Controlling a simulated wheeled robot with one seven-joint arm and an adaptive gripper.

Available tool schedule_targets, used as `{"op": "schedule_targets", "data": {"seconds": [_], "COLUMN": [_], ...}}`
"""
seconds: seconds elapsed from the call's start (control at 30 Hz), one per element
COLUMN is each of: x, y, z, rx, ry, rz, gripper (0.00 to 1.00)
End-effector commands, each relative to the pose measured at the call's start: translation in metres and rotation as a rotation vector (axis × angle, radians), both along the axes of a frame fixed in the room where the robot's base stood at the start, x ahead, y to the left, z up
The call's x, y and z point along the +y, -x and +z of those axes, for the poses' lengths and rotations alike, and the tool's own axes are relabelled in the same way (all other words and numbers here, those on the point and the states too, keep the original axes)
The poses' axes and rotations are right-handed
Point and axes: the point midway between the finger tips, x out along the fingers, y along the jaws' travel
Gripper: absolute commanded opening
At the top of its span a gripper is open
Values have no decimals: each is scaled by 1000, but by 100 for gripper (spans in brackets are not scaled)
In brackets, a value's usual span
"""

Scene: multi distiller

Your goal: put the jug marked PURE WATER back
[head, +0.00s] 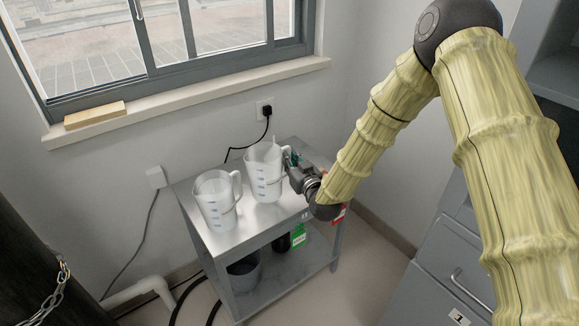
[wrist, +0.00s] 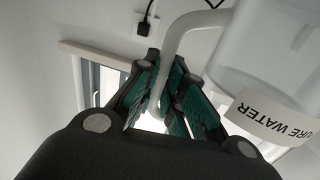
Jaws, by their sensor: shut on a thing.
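My gripper (head: 293,165) reaches in from the right over a small metal table (head: 235,229). It is shut on the handle of a translucent white jug (head: 263,176). In the wrist view the jaws (wrist: 168,95) close around the handle of this jug (wrist: 270,50), whose label reads "URE WATER", with its start cut off by the curve. The jug looks upright at the table's back right; I cannot tell whether its base touches the top. A second similar jug (head: 214,200) stands on the tabletop to its left, with its handle toward the right.
The table's lower shelf holds a grey bucket (head: 244,272) and dark and green-labelled bottles (head: 298,237). A wall socket with a black plug (head: 266,111) is behind. Grey drawers (head: 452,262) stand at the right. A window sill (head: 190,100) runs above.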

Motion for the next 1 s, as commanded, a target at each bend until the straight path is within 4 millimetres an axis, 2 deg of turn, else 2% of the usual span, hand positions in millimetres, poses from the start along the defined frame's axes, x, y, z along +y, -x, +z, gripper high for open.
{"op": "schedule_targets", "data": {"seconds": [0.13, 0.4, 0.8, 0.83, 0.9, 0.93, 1.0], "x": [0, 0, 0, 0, 0, 0, 0], "y": [-9, -8, -8, -7, -7, -7, -7], "z": [-1, -33, -37, -38, -38, -38, -38], "rx": [-1, 0, -1, 1, 1, 1, 1], "ry": [0, -1, -2, 0, 0, 0, 0], "rz": [0, 1, 0, 0, 0, 0, 0], "gripper": [0, 0, 0, 14, 27, 32, 32]}}
